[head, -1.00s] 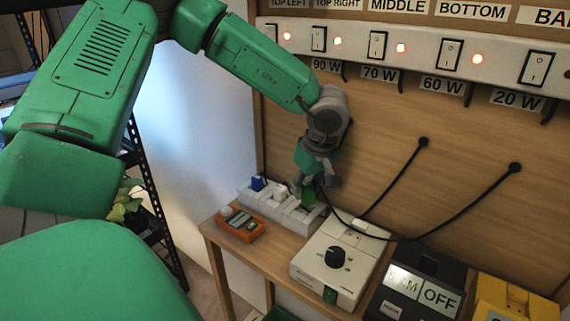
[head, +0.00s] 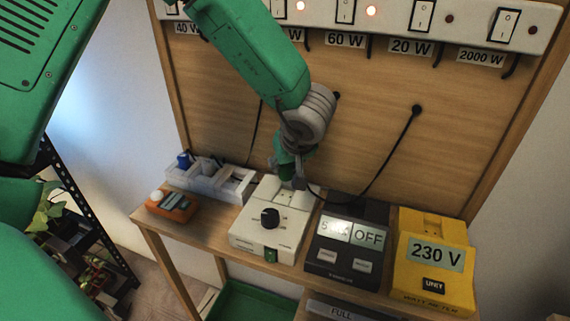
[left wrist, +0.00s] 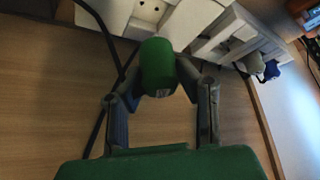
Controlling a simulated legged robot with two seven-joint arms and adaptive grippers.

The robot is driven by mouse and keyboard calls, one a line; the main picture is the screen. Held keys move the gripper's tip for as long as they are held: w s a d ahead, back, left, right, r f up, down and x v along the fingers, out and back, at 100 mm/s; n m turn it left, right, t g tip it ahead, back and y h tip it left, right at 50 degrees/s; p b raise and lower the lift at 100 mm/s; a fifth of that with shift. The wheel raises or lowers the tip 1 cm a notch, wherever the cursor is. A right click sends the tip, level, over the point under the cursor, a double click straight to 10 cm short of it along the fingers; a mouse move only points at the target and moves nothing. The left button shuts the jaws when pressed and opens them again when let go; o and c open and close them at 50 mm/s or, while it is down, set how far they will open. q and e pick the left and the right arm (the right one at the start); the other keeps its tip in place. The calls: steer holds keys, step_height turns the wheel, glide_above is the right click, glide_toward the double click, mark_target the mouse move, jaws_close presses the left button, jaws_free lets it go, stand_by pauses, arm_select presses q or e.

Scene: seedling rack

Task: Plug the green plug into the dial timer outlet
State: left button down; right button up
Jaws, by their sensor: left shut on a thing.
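My left gripper (head: 291,180) is shut on the green plug (head: 285,172), just above the back part of the dial timer (head: 262,240). The timer is a white box with a black knob (head: 270,217) and a pale outlet (head: 290,194) on its raised back. In the left wrist view the green plug (left wrist: 157,66) sits between the fingers of the gripper (left wrist: 160,92), and the timer's outlet (left wrist: 150,10) shows beyond it. The plug looks apart from the outlet there; its prongs are hidden. My right gripper is not in view.
A white power strip (head: 236,186) with a blue plug (head: 184,160) and an orange meter (head: 172,206) lie left of the timer. A black digital timer (head: 318,275) and yellow watt meter (head: 438,285) stand right. Black cords hang from the back panel (head: 380,150).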

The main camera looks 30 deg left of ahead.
mark_target(289, 178)
arm_select(q)
steer(key=shift+d+f+b, duration=0.15)
steer(key=shift+f+b, duration=1.7)
steer(key=shift+b, duration=0.5)
steer(key=shift+f, duration=0.9)
steer(key=c, duration=1.1)
jaws_free()
steer(key=shift+r, duration=0.15)
steer(key=v, duration=1.1)
steer(key=shift+s+d+r, duration=0.15)
steer(key=shift+d+r, duration=0.05)
steer(key=shift+r, duration=0.05)
